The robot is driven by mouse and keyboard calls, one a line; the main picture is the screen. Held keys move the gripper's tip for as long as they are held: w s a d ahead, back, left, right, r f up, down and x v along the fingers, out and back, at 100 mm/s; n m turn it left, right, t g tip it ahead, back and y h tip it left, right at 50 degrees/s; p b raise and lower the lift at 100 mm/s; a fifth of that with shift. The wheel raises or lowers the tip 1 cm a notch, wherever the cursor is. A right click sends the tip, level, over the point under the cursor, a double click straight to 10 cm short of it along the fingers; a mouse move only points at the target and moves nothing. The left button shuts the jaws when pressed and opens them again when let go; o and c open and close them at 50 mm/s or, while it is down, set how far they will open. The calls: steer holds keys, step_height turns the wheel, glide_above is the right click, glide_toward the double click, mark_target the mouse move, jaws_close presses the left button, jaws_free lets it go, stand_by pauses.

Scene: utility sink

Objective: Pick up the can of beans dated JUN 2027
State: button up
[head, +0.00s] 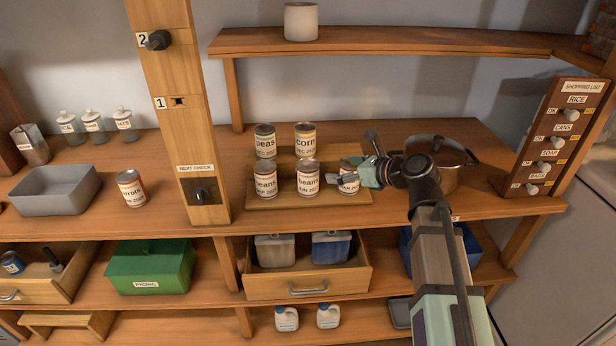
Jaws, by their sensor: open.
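Several labelled cans stand upright on a wooden tray (250,202) on the counter. In the front row are a left beans can (265,182), a middle beans can (308,180) and a right can (348,187) partly hidden by my gripper. The two beans labels seem to carry a JUN date; the year is too small to read surely. Behind them stand a peas can (265,142) and a corn can (305,138). My gripper (349,156) is open and empty, at the right can, one finger across its front. Whether it touches is unclear.
A lidded pot (440,165) stands right of the cans, behind my arm. A wooden post (180,110) rises left of the tray. A carrots can (131,188) and grey bin (55,190) stand further left. An open drawer (308,285) juts out below.

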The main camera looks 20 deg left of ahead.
mark_target(315, 168)
steer(key=p+x, duration=0.3)
steer(key=x, duration=1)
steer(key=shift+w+f, duration=0.15)
steer(key=c, duration=1.6)
